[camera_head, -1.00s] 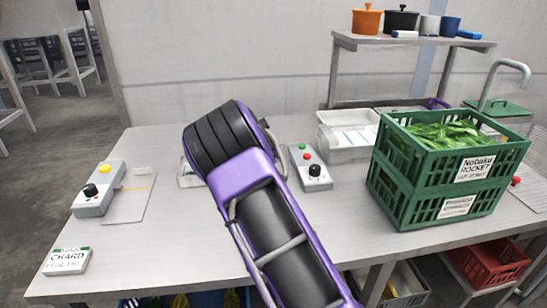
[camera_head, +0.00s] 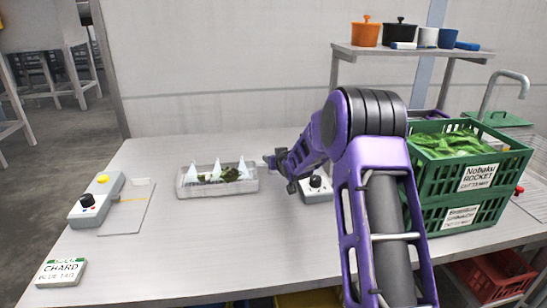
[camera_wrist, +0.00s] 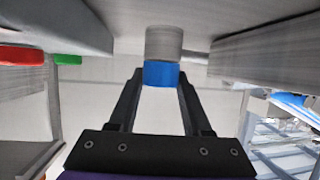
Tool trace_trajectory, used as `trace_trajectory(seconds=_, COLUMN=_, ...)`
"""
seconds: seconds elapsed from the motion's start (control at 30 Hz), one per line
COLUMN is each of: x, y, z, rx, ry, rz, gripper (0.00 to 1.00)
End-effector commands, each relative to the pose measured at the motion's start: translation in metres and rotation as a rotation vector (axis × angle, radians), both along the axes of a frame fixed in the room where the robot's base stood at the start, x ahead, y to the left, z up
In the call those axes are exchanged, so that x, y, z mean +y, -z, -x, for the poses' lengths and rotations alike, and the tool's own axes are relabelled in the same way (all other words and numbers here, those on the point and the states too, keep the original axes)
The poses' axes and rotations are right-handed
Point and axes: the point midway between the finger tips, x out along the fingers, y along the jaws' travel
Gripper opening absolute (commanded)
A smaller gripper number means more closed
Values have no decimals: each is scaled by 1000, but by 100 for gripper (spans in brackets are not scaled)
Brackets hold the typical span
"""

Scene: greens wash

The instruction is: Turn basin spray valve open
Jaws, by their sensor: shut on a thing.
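A grey cylindrical knob with a blue band (camera_wrist: 162,72) sits between my fingertips in the wrist view. It looks like the spray valve, though no label shows. My gripper (camera_wrist: 160,78) is shut on its blue band, one finger on each side. In the head view my gripper (camera_head: 280,166) points left, low over the table, just right of a clear shallow basin (camera_head: 218,190). The basin holds white cones and dark leafy greens. The knob is mostly hidden or too small to make out in the head view.
A control box with a black knob (camera_head: 315,182) stands close beside my gripper, partly hidden by my arm. Another control box (camera_head: 95,200) and a chard label (camera_head: 61,272) are at the left. The table's front middle is clear.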

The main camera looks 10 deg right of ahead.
Motion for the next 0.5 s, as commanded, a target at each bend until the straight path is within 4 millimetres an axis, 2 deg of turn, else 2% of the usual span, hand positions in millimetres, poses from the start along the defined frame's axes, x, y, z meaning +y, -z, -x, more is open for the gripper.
trace_trajectory(seconds=0.5, x=0, y=1, z=0, rx=2, ry=-79, rz=2, gripper=0)
